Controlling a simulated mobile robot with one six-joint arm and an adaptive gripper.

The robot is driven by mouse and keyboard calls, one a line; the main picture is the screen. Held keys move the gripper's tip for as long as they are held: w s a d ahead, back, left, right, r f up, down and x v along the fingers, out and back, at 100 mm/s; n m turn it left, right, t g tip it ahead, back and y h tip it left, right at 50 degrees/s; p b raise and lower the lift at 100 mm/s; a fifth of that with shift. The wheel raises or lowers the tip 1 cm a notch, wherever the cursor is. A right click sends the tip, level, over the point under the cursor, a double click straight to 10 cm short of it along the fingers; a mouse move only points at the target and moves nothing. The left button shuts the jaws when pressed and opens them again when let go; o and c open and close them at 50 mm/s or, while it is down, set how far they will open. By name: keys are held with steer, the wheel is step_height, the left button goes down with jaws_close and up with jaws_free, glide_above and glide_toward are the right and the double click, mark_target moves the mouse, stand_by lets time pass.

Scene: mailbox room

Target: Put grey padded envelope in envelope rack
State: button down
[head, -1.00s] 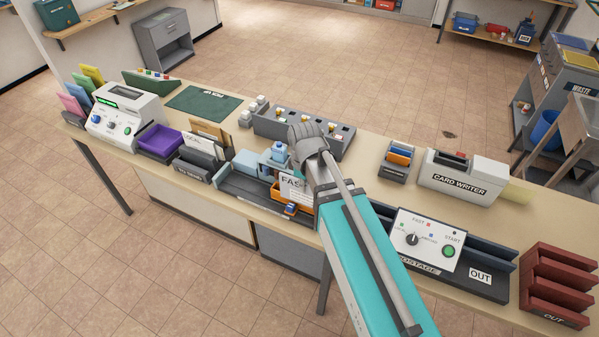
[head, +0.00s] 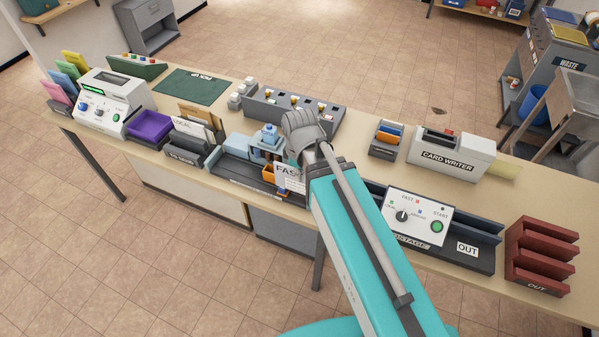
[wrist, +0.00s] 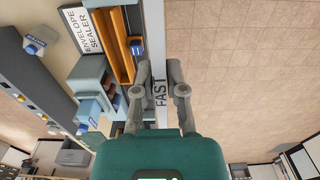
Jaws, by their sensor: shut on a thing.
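My gripper (wrist: 158,70) is shut on a pale grey envelope marked FAST (wrist: 159,95), seen almost edge-on between the fingers in the wrist view. In the head view the envelope (head: 288,178) hangs below my gripper (head: 294,157), in front of the envelope sealer, partly hidden by my arm. A dark red slotted rack marked OUT (head: 541,257) stands at the bench's right end. A dark rack marked TO SEND (head: 186,157), holding an envelope marked LOCAL, stands to the left. I cannot tell which is the envelope rack.
The blue-grey envelope sealer (head: 240,145) with its orange part (wrist: 118,50) is close to the envelope. The postage machine (head: 417,217), with a dark OUT tray, stands between my arm and the red rack. A card writer (head: 450,157) is behind. Floor in front is clear.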

mark_target(300, 193)
steer(key=shift+f, duration=0.15)
step_height(300, 193, down, 7)
steer(key=b, duration=0.7)
steer(key=shift+f+b, duration=0.15)
steer(key=shift+b, duration=0.15)
steer(key=shift+s, duration=0.15)
